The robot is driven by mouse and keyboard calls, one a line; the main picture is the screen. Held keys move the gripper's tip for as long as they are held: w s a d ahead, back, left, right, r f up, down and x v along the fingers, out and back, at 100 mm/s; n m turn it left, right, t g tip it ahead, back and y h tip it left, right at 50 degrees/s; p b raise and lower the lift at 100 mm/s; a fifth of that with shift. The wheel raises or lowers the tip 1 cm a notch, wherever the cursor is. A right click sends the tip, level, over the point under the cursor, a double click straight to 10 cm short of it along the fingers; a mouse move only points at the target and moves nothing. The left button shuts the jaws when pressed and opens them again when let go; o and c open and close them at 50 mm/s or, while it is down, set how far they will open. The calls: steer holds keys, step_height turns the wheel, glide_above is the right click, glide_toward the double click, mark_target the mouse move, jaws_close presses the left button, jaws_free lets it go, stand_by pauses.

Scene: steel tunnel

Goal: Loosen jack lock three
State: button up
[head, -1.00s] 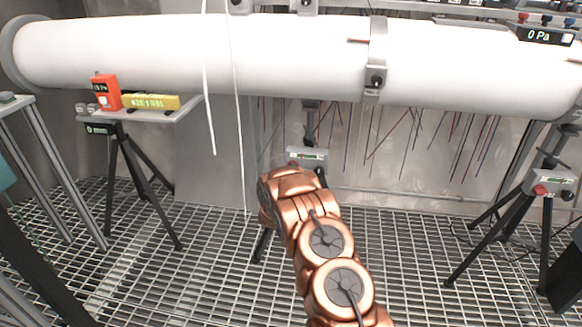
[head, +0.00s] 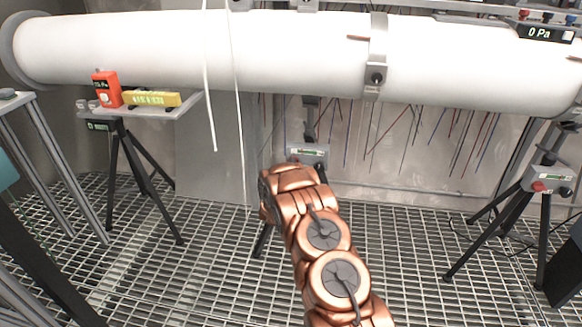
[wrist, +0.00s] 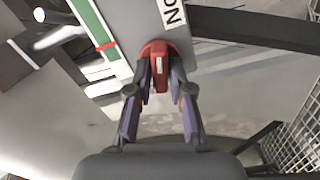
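In the wrist view, a red lock knob (wrist: 158,58) sits on the grey face of a jack (wrist: 137,22). My gripper (wrist: 161,84) has its two fingers closed in on the knob, one on each side, with no clear gap visible. A label beside it starts with "No"; the number is cut off. In the head view, my copper arm reaches to the middle jack (head: 308,150), under the white pipe (head: 290,58). The arm hides my gripper and most of that jack's lower part there.
Another jack (head: 550,182) with a red knob stands on a tripod at the right. A tripod shelf (head: 180,112) at the left carries an orange meter (head: 106,90) and a yellow device (head: 152,99). Thin cables hang left of the arm. The grated floor (head: 215,270) is open around it.

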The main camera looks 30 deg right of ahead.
steer(key=shift+o, duration=1.4)
steer(key=shift+s, duration=0.1)
steer(key=v, duration=1.2)
